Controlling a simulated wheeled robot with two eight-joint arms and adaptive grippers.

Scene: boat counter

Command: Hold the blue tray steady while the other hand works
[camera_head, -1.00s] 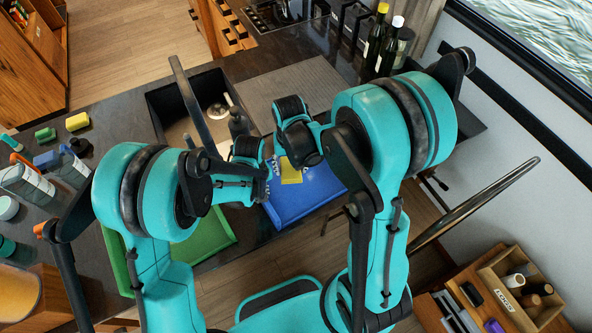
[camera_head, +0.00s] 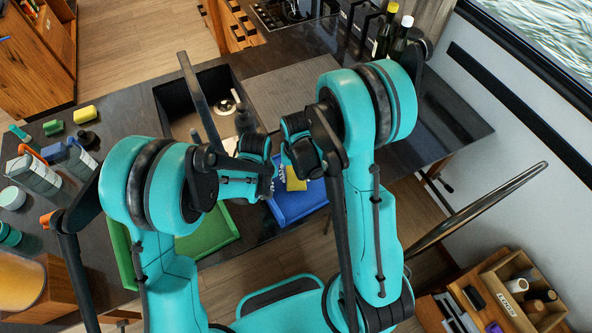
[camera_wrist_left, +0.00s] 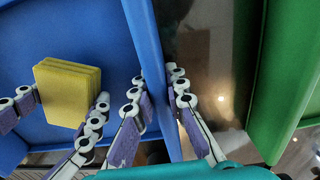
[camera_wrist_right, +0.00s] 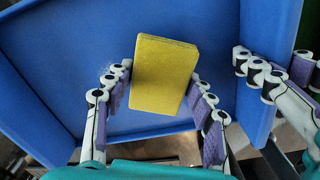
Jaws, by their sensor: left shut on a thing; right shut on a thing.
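The blue tray (camera_head: 303,203) lies at the counter's near edge, partly hidden by my arms. My left gripper (camera_wrist_left: 158,92) is shut on its side wall (camera_wrist_left: 150,50), one finger on each side of the wall. A yellow sponge (camera_wrist_right: 165,72) is over the tray's floor. My right gripper (camera_wrist_right: 160,88) is shut on the sponge, with a finger along each side. The sponge also shows in the left wrist view (camera_wrist_left: 68,92) and the head view (camera_head: 295,178). I cannot tell whether it touches the tray's floor.
A green tray (camera_head: 212,238) lies left of the blue one, with a dark strip of counter between. A sink (camera_head: 195,110) is behind my left arm. Bottles (camera_head: 398,40) stand at the back right. Sponges (camera_head: 85,115) and spray bottles (camera_head: 75,160) stand at the left.

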